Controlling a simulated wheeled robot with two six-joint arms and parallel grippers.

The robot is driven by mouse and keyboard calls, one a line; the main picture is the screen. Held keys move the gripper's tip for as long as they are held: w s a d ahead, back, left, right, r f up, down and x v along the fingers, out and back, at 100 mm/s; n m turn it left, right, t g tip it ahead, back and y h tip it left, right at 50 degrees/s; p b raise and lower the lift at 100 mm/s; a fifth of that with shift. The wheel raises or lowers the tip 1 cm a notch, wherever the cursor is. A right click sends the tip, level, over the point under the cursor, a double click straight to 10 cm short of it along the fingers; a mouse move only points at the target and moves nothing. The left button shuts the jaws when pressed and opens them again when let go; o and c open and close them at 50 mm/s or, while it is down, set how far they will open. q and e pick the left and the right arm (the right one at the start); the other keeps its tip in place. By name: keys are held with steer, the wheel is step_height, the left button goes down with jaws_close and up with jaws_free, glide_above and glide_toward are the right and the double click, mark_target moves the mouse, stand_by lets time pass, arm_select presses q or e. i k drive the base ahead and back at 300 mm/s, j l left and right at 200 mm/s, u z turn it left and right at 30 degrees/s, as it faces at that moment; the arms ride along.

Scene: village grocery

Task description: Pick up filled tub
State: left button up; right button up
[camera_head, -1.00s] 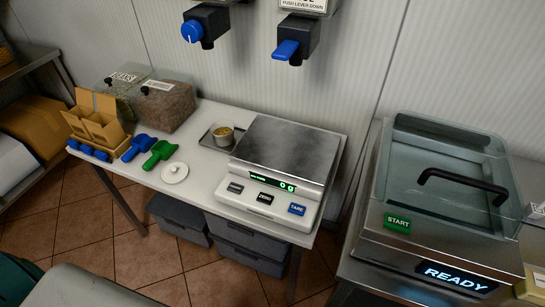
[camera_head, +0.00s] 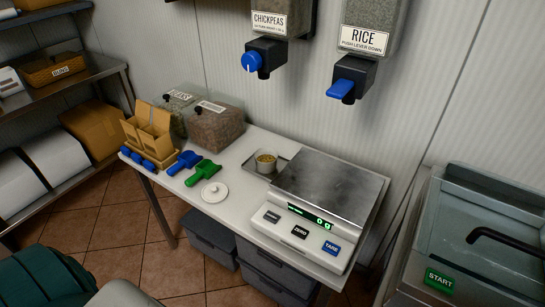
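The filled tub (camera_head: 265,162) is a small round light tub with tan contents. It stands open on a small grey tray (camera_head: 250,166) on the white table, just left of the scale. A round white lid (camera_head: 214,192) with a knob lies on the table in front of it. Neither of my grippers shows in the head view.
The scale (camera_head: 318,200) reads about 0 g. Green (camera_head: 203,173) and blue (camera_head: 184,161) scoops, bins (camera_head: 216,130) and a cardboard box (camera_head: 150,134) stand to the left. Chickpea (camera_head: 262,58) and rice (camera_head: 352,78) dispensers hang above. A sealing machine (camera_head: 480,240) is at right.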

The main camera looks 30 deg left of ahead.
mark_target(266, 158)
steer(key=j+z, duration=0.15)
steer(key=j, duration=0.25)
steer(key=k+j+z, duration=0.15)
steer(key=j, duration=0.2)
steer(key=k+j+z, duration=0.15)
steer(key=j, duration=0.2)
steer(key=k+j+z, duration=0.15)
steer(key=j, duration=0.2)
steer(key=i, duration=0.05)
